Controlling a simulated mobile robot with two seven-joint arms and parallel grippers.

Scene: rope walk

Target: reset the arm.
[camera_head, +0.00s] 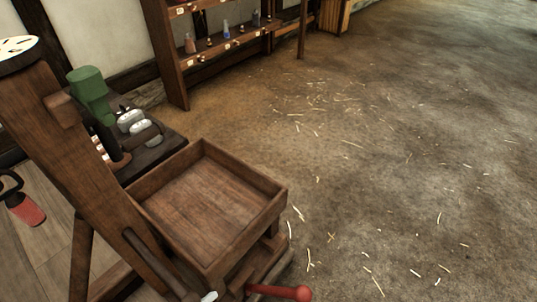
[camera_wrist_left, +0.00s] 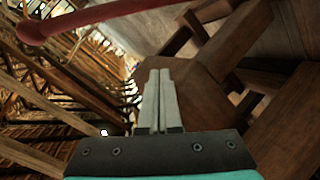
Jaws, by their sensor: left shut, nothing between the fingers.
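My left gripper (camera_wrist_left: 160,75) shows in the left wrist view with its two grey fingers together, shut and empty. Dark wooden beams (camera_wrist_left: 210,75) lie just beyond the fingertips; I cannot tell whether they touch. A red rod with a round knob (camera_wrist_left: 30,32) crosses the top left of that view. In the head view a red-ended handle (camera_head: 290,291) sits at the bottom edge, below a wooden tray (camera_head: 205,195) that looks empty. A small pale tip (camera_head: 209,297) shows at the bottom edge there; I cannot tell clearly what it is. My right gripper is in neither view.
A wooden post (camera_head: 70,150) leans on the left. Behind it a dark bench top (camera_head: 160,153) holds a green object (camera_head: 88,92) and grey pieces (camera_head: 130,121). A shelf (camera_head: 170,60) with small bottles stands at the back. The straw-strewn floor (camera_head: 410,150) is open on the right.

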